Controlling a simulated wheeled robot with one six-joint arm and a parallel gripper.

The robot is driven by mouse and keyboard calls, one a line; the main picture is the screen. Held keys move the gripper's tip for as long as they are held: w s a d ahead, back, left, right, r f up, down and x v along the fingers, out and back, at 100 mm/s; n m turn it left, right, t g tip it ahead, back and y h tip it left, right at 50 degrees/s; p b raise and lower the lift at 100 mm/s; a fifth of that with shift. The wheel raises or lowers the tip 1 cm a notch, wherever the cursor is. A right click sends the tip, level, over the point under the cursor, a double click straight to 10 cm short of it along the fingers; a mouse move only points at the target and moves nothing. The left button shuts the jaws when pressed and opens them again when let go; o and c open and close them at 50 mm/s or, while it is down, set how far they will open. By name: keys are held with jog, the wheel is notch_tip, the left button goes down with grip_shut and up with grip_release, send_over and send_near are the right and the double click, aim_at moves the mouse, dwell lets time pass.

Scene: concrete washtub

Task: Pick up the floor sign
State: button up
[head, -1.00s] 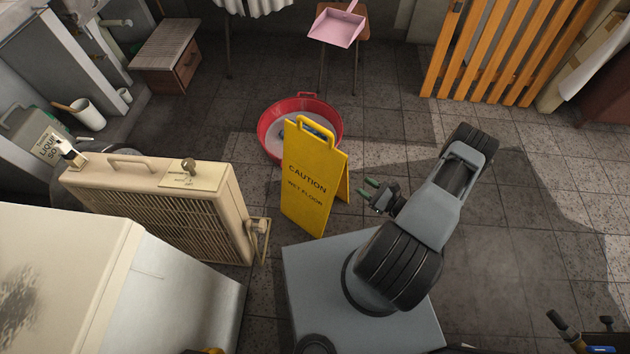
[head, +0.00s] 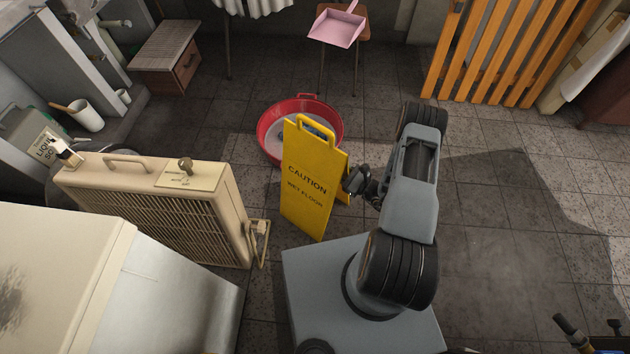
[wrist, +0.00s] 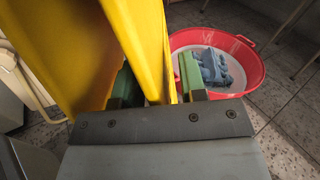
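The yellow floor sign (head: 310,185), marked "CAUTION WET FLOOR", stands upright and folded out on the tiles in the middle of the head view. My gripper (head: 352,183) is at its right side, by the edge of the rear panel. In the wrist view the sign (wrist: 70,45) fills the upper left. The green finger pads of my gripper (wrist: 157,88) are apart, with part of a yellow panel reaching down between them. The right pad looks very close to the yellow; contact cannot be told. The fingertips are partly hidden behind the sign.
A red basin (head: 268,128) with blue-grey items is just behind the sign. A beige heater (head: 150,215) stands to its left. A pink dustpan (head: 336,28) lies on a stool at the back. An orange slatted rack (head: 490,60) is at back right.

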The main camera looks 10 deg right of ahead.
jog(key=shift+w+a, duration=0.1)
grip_shut()
dwell(0.3)
dwell(1.1)
